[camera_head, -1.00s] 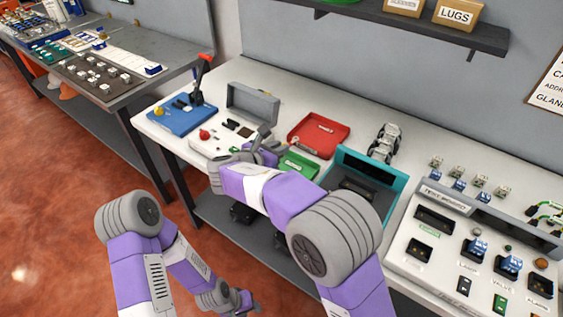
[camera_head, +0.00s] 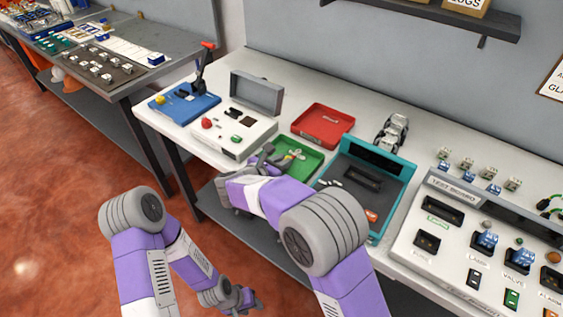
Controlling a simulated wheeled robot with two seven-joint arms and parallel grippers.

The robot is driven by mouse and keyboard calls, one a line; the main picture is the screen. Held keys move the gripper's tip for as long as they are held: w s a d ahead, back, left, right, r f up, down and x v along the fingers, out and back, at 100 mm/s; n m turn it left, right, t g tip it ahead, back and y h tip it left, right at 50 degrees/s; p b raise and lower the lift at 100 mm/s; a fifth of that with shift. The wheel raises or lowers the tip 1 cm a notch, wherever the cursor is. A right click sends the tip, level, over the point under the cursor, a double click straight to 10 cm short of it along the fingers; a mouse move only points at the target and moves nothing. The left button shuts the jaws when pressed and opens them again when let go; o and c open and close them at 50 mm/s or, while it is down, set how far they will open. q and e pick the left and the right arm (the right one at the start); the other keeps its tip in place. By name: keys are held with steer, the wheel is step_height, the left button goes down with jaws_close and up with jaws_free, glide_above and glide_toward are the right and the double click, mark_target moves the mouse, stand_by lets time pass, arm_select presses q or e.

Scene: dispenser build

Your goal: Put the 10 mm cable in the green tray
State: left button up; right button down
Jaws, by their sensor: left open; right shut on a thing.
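The green tray (camera_head: 309,166) lies on the white bench, in front of the red tray. My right gripper (camera_head: 270,154) is at the green tray's left side, shut. A small pale thing (camera_head: 297,154) shows just beyond it, over the tray. It looks like the held cable, but its size cannot be read, and I cannot tell whether it touches the tray floor. My arm hides the tray's front part. My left gripper (camera_head: 246,300) hangs low over the floor, away from the bench, open and empty.
The red tray (camera_head: 307,137) is behind the green one. A teal-edged box (camera_head: 404,186) stands close on the right. A white case with an open grey lid (camera_head: 256,94) is at the left, beyond it a blue board (camera_head: 206,105). The test board (camera_head: 456,216) is far right.

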steer(key=c, duration=1.1)
jaws_free()
steer(key=shift+f, duration=0.1)
steer(key=shift+o, duration=0.2)
steer(key=shift+s+a+r, duration=0.1)
steer(key=shift+r, duration=0.15)
steer(key=p+v, duration=0.3)
steer(key=v, duration=0.8)
steer(key=shift+s+a, duration=0.15)
steer(key=shift+s, duration=0.15)
steer(key=shift+r, duration=0.1)
